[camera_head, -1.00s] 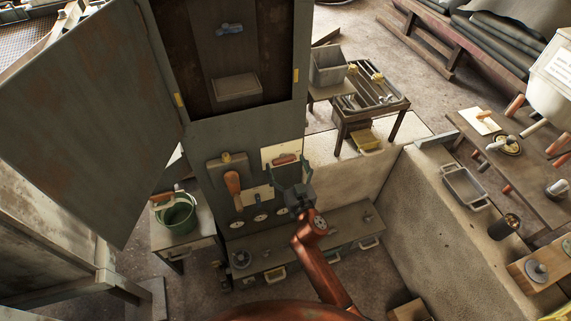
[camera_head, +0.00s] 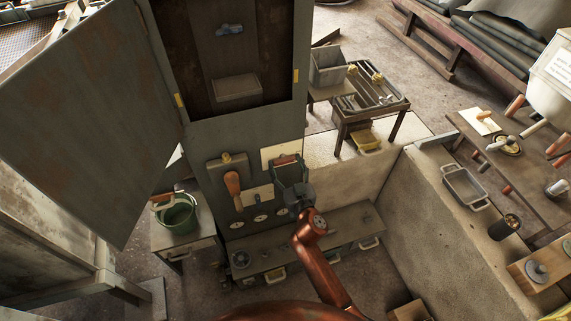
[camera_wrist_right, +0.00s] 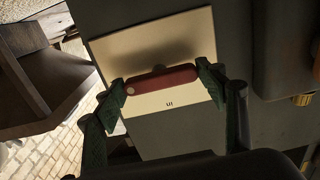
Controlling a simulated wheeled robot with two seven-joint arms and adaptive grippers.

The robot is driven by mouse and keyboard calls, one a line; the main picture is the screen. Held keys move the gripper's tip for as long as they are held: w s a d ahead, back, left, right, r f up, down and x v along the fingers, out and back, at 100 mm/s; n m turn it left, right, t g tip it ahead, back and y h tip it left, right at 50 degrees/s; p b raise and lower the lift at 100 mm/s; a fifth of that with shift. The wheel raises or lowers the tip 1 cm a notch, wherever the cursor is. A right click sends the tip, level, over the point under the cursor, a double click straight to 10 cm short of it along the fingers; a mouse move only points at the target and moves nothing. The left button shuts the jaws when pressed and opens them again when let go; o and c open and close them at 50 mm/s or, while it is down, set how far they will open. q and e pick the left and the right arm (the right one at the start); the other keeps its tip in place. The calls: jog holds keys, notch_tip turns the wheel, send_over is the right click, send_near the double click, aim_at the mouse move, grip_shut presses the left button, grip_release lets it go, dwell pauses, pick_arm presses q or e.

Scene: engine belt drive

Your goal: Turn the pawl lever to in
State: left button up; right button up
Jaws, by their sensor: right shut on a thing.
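The red pawl lever (camera_head: 287,160) lies across a cream plate (camera_head: 268,154) on the front of the grey cabinet. In the right wrist view the lever (camera_wrist_right: 160,80) lies nearly level over the cream plate (camera_wrist_right: 165,35), and small upside-down lettering shows below it. My right gripper (camera_head: 289,166) is shut on the lever, with one green finger at each end of it in the right wrist view (camera_wrist_right: 163,86). The fingers and palm hide part of the plate. My left gripper is not in view.
An orange-handled lever (camera_head: 232,184) hangs left of the plate, above several round dials (camera_head: 260,218). The cabinet's large door (camera_head: 85,110) stands open at left. A low bench (camera_head: 320,232) runs below. A green bucket (camera_head: 178,214) stands on a side table.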

jog(key=shift+n, duration=0.3)
jog(key=n, duration=1.3)
jog(key=shift+p, duration=0.35)
jog(key=shift+n, duration=2.1)
jog(key=shift+f, duration=0.1)
jog(key=o, duration=1.2)
jog(key=shift+c, duration=0.2)
jog(key=shift+s, duration=0.15)
